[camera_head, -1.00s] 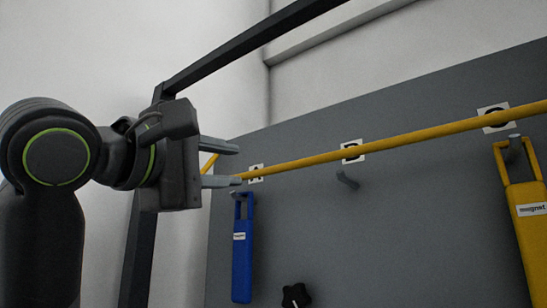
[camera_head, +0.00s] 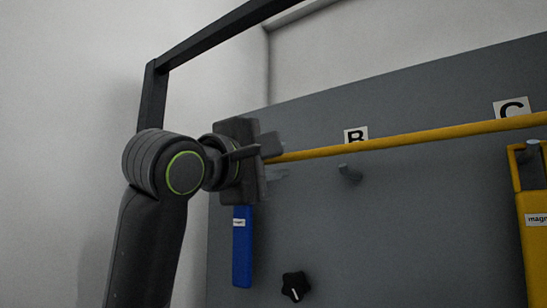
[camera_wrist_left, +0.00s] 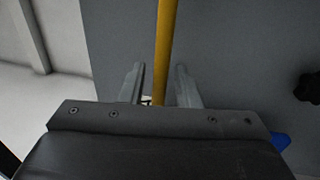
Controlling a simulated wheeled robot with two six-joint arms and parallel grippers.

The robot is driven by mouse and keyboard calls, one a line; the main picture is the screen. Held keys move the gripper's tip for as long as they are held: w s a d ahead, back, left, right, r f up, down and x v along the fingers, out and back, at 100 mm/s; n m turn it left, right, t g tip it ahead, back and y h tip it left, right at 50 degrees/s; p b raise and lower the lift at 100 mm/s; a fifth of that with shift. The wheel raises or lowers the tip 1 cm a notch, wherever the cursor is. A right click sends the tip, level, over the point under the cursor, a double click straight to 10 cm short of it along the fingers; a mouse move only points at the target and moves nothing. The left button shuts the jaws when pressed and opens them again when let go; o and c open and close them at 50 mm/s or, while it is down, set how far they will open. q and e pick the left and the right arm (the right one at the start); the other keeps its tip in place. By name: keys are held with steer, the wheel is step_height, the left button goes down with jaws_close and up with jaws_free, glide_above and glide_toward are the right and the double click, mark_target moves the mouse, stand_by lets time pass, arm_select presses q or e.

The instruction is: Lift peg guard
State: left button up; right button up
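The peg guard is a yellow bar (camera_head: 400,140) crossing in front of the grey panel, below labels B and C. Its left end is hidden behind my left gripper (camera_head: 276,164) in the head view. In the left wrist view the bar (camera_wrist_left: 166,45) runs between the two fingers of my left gripper (camera_wrist_left: 160,80), with a gap on each side. The fingers are open around it and do not appear to grip it. My right gripper is not in view.
A blue magnet tool (camera_head: 242,255) hangs below my left gripper. A yellow magnet tool (camera_head: 535,240) hangs on the peg at C. The peg under B (camera_head: 349,173) is bare. A black knob (camera_head: 294,287) sits low on the panel (camera_head: 400,240). A dark frame (camera_head: 215,38) stands behind.

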arm_select(q)
jaws_close()
steer(key=shift+s+a+r, duration=0.1)
steer(key=shift+s+r, duration=0.05)
steer(key=shift+r, duration=0.05)
stand_by(0.4)
steer(key=s+a+r+g+p, duration=0.1)
steer(key=s+r, duration=0.1)
steer(key=r, duration=0.3)
steer(key=s+a+r+g+y+p, duration=0.1)
steer(key=s+a+r, duration=0.1)
steer(key=r, duration=0.4)
steer(key=shift+r+y, duration=0.2)
steer(key=shift+y, duration=0.1)
stand_by(0.6)
jaws_free()
steer(key=shift+w+d, duration=0.1)
